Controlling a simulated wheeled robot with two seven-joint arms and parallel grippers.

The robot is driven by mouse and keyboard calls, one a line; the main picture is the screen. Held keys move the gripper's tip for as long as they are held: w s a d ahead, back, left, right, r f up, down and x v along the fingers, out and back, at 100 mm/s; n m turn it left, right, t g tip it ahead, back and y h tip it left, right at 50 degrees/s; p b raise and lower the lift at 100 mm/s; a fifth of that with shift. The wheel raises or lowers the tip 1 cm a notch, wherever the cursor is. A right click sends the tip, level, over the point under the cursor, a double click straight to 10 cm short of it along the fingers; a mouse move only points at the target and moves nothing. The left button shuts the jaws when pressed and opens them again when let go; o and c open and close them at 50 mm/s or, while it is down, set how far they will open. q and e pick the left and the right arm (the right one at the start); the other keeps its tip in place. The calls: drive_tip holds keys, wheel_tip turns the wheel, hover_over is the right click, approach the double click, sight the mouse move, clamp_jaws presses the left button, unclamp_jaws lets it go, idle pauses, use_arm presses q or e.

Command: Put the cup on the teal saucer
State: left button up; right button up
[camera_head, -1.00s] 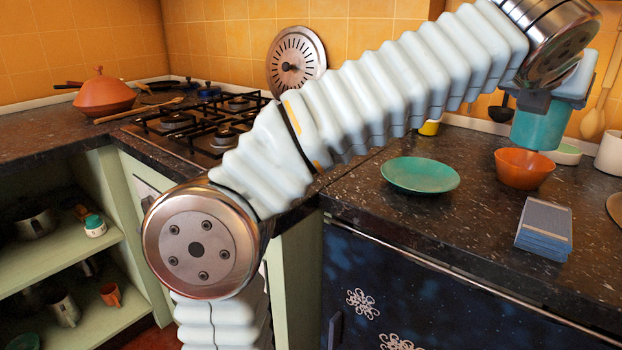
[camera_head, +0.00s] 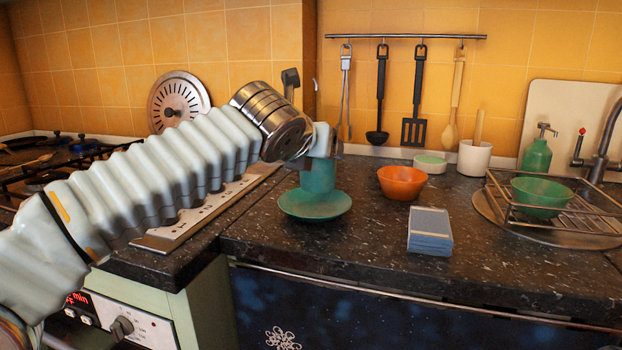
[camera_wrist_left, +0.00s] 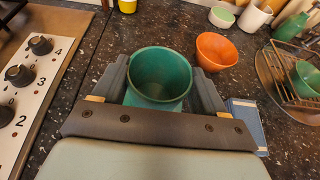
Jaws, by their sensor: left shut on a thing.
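The teal cup (camera_head: 318,178) is upright in my left gripper (camera_head: 321,143), above the middle of the teal saucer (camera_head: 312,210) in the head view. I cannot tell whether its base touches the saucer. In the left wrist view the cup (camera_wrist_left: 161,76) shows its open mouth between the two fingers of my left gripper (camera_wrist_left: 160,88), which are shut on it. The saucer is hidden under the cup and gripper in that view. My right gripper is not in view.
Further right is a wire rack (camera_head: 560,222) with a green bowl (camera_head: 541,196). The stove lies left under my arm. The counter's front strip is clear.

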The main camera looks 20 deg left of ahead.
sight(312, 173)
use_arm(q)
drive_tip(key=shift+w+a+f, duration=0.25)
drive_tip(key=shift+w+f, duration=0.2)
drive_tip(key=shift+f, duration=0.2)
drive_tip(key=shift+w+a+f+b, duration=0.1)
drive_tip(key=shift+w+f+b, duration=0.15)
drive_tip(key=shift+f, duration=0.45)
drive_tip(key=shift+w+a+f+b, duration=0.1)
drive_tip(key=shift+f+b, duration=0.1)
drive_tip(key=shift+f, duration=0.55)
drive_tip(key=shift+w+a+f+b, duration=0.1)
drive_tip(key=shift+w+f+b, duration=0.15)
drive_tip(key=shift+f, duration=0.45)
drive_tip(key=shift+f, duration=0.15)
drive_tip(key=o, duration=1.2)
drive_tip(key=shift+s+r, duration=0.25)
drive_tip(key=shift+s, duration=0.05)
drive_tip(key=v, duration=1.1)
drive_tip(key=shift+s+r, duration=0.15)
drive_tip(key=shift+s, duration=0.1)
